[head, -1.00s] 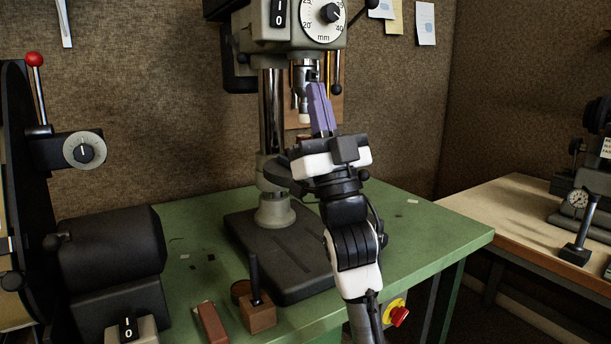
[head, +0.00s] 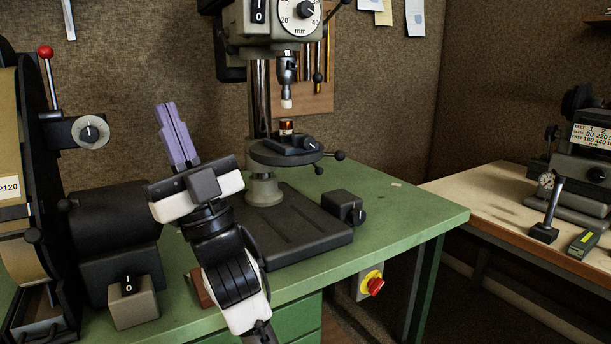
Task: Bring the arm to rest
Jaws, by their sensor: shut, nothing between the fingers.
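My gripper (head: 168,106) is in the head view, left of the drill press column. Its purple fingers point up and are shut together with nothing between them. It is raised in front of the green bench and is apart from the machines. My wrist and forearm run down from it to the bottom edge and hide part of the bench's front.
A drill press (head: 261,95) stands on the green bench (head: 395,208), with a vise (head: 290,143) on its round table. A belt grinder (head: 112,235) is close on my gripper's left.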

